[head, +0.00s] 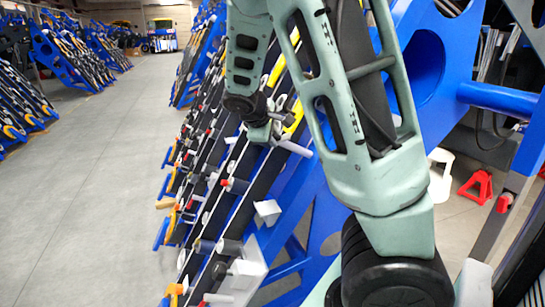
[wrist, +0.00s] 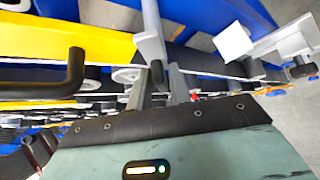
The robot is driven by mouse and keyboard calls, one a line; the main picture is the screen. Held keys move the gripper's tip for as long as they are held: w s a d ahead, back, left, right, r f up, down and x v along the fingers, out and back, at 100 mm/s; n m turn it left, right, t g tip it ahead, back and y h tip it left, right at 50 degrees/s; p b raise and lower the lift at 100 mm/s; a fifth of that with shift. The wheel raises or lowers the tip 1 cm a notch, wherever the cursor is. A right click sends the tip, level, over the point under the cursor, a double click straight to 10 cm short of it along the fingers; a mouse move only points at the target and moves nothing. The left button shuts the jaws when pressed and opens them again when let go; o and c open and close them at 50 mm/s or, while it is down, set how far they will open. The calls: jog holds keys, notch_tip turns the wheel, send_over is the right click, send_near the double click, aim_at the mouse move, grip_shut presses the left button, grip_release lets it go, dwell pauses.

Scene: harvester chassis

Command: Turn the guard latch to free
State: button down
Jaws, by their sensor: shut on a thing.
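My gripper (head: 272,133) is at the side of the blue harvester chassis (head: 330,180), high on the row of dark slats. In the wrist view my gripper (wrist: 158,92) has its grey fingers closed around a light grey lever, which I take to be the guard latch (wrist: 151,40). The lever runs up the picture from between the fingers, and its dark lower end shows there. In the head view a grey rod (head: 295,148) sticks out to the right beside my gripper. My arm and gripper hide much of the latch's mount, and its pivot is not clear.
A yellow bar (wrist: 50,58) with a bent black handle (wrist: 75,72) lies left of the fingers. A white block (wrist: 232,42) stands to the right. Several red-tipped grey pegs (head: 235,185) stick out lower down the slats. The grey floor aisle (head: 95,190) at left is clear.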

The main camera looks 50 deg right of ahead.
jog(key=m+h+b, duration=0.1)
jog(key=m+b, duration=0.1)
jog(key=b, duration=0.2)
jog(key=m+h+b, duration=0.2)
jog(key=b, duration=0.2)
jog(key=f+m+h+b, duration=0.1)
jog(key=m+b, duration=0.1)
jog(key=b, duration=0.3)
jog(key=shift+a, duration=0.3)
jog(key=shift+r+t+h, duration=0.1)
jog(key=shift+t+h, duration=0.2)
jog(key=c, duration=1.5)
grip_release()
jog(key=shift+a, duration=0.15)
jog(key=v, duration=1.7)
jog(key=shift+a+r, duration=0.1)
